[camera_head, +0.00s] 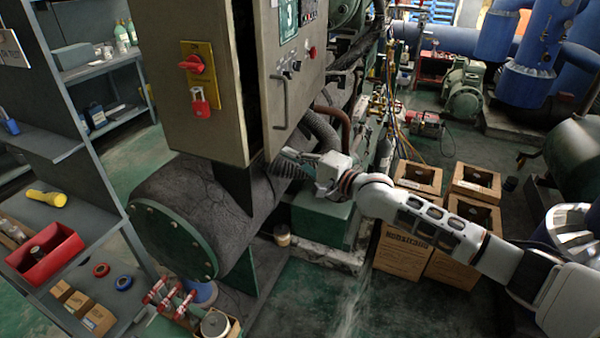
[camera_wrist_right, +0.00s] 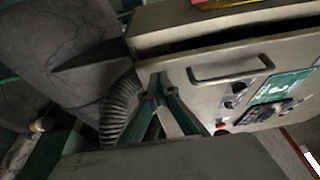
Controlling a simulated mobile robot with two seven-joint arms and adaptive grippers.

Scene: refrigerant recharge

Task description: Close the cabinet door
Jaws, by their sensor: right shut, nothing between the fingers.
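The grey cabinet (camera_head: 205,125) stands in the upper middle of the head view. Its door (camera_head: 292,95) carries a bar handle (camera_head: 279,103), knobs and a green panel. A dark gap between door and cabinet body shows the door ajar. In the wrist view the door (camera_wrist_right: 200,105), its handle (camera_wrist_right: 228,68) and the dark gap also show. My right gripper (camera_head: 281,160) is shut and empty, near the door's lower edge. In the wrist view its fingertips (camera_wrist_right: 158,80) lie over the door's lower edge; I cannot tell whether they touch. My left gripper is not in view.
A ribbed hose (camera_wrist_right: 118,108) runs below the door beside my right gripper. A dark cylindrical tank (camera_head: 170,235) lies under the cabinet. Cardboard boxes (camera_head: 403,250) stand on the floor under my right arm. A shelf with a red bin (camera_head: 45,255) is at left.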

